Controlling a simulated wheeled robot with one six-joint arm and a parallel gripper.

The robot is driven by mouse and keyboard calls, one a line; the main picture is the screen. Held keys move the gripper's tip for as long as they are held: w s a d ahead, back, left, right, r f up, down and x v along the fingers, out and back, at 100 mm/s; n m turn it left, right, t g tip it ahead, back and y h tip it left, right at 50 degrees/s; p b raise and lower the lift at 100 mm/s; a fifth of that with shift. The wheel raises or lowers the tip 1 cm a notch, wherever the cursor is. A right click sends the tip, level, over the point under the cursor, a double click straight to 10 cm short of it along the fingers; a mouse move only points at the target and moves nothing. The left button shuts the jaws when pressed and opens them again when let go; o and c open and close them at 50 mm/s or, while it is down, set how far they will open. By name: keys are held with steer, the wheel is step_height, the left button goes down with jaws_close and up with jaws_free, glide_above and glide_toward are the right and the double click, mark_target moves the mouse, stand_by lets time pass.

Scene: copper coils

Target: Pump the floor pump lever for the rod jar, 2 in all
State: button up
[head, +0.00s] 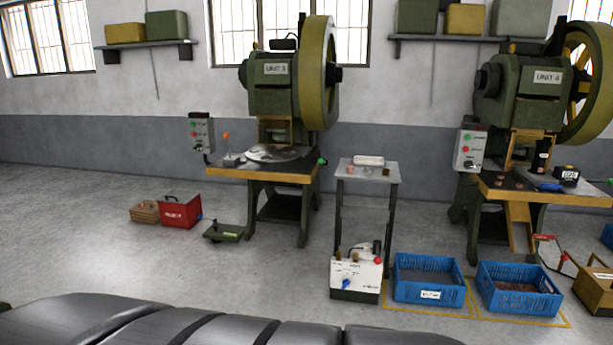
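A white-fronted box unit (357,278) stands on the floor below the small grey stand. It has a blue knob (346,283), a red ball knob (378,260), brass-coloured fittings and a dark upright part on top. It may be the floor pump unit; its label is too small to read, and I cannot clearly make out a lever. A dark bottle-like item (541,155) stands on the right press table; I cannot tell if it is the rod jar. My gripper is not in view. Dark grey parts of my own body fill the lower left edge.
Two blue crates (429,292) (519,303) sit right of the white unit, within yellow floor lines. A green pedal (224,231) and red box (181,211) lie left. Two presses (270,97) (535,110) stand behind. The floor in the left middle is clear.

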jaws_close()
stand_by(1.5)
